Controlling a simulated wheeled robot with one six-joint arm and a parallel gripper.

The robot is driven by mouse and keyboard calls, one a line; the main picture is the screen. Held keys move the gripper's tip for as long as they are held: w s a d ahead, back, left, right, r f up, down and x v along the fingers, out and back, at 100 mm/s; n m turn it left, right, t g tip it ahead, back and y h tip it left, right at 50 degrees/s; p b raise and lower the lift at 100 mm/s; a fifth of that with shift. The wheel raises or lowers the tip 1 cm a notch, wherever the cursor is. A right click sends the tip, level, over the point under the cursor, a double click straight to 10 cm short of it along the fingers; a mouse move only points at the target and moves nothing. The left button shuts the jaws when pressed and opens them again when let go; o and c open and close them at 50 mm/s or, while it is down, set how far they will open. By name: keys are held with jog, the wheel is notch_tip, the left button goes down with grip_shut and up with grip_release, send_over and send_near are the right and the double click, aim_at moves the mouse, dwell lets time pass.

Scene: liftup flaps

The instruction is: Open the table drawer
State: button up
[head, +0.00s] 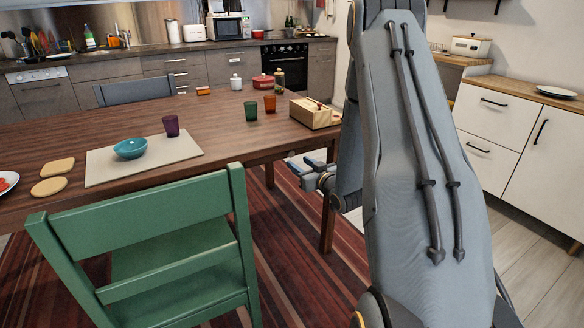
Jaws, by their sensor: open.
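The brown wooden table (226,123) fills the left and middle of the head view. I cannot make out a drawer front or handle on its visible edge. My gripper (302,168) shows small beside the table's right end, just below the tabletop level, with its fingers pointing left. It is open, and nothing shows between its fingers. My own arm hides the area right of the table's end, and I cannot tell whether the gripper touches the table.
A green chair (150,245) stands at the table's near side. A wooden box (314,113), cups, a teal bowl (130,148) and a placemat (100,166) are on the table. White cabinets (500,120) stand at right. Striped rug (290,240) covers the floor.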

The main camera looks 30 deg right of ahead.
aim_at(292, 155)
jog(key=shift+t, duration=0.7)
jog(key=w, duration=0.2)
jog(key=w+b, duration=0.1)
jog(key=w, duration=0.2)
jog(key=w+d+f, duration=0.1)
jog(key=w, duration=0.1)
jog(key=shift+w, duration=0.25)
grip_shut()
